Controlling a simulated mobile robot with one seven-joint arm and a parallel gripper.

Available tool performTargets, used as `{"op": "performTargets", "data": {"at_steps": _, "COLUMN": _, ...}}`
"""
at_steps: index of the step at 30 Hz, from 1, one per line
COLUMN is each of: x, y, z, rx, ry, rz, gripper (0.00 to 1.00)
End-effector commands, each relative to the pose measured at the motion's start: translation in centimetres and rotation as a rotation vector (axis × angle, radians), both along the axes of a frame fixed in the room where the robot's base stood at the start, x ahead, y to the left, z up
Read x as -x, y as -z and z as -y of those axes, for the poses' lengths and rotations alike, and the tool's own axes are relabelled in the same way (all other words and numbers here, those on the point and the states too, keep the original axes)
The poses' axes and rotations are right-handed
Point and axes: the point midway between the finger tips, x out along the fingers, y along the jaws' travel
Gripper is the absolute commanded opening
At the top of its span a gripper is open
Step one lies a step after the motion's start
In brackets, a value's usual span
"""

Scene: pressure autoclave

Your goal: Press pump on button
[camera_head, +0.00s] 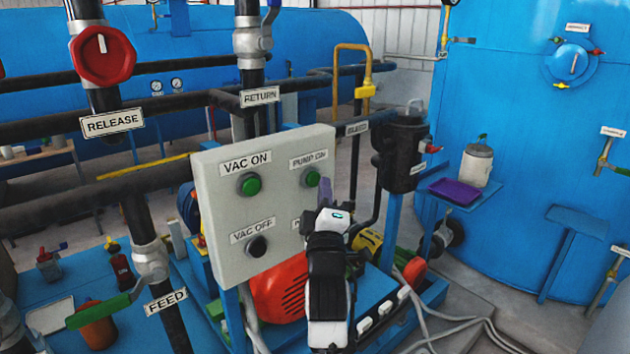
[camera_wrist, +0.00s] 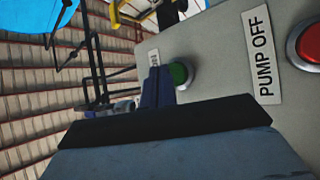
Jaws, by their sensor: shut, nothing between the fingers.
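The green pump on button (camera_head: 312,178) sits under the PUMP ON label (camera_head: 308,160) at the upper right of a grey control panel (camera_head: 285,240). My gripper (camera_head: 325,190) is shut and empty, its fingertips just right of and below this button in the head view. In the wrist view, the fingertips (camera_wrist: 158,76) are beside the green button (camera_wrist: 180,74) and cover part of its edge. I cannot tell whether they touch it. The red pump off button (camera_wrist: 308,46) is at the right of the wrist view; my arm hides it in the head view.
A green VAC ON button (camera_head: 249,184) and a black VAC OFF button (camera_head: 257,246) are on the panel's left half. Black pipes run behind the panel. A black canister (camera_head: 402,150) stands to its right. An orange-red motor (camera_head: 280,290) is below.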

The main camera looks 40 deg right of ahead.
Motion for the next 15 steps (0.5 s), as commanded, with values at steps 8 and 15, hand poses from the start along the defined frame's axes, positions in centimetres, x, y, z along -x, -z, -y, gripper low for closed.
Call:
{"op": "performTargets", "data": {"at_steps": 8, "x": -0.66, "y": -0.02, "z": -0.05, "rx": 0.0, "ry": 0.0, "rz": 0.0, "gripper": 0.0}}
{"op": "performTargets", "data": {"at_steps": 15, "x": -0.66, "y": -0.01, "z": -0.06, "rx": 0.0, "ry": 0.0, "rz": 0.0, "gripper": 0.0}}
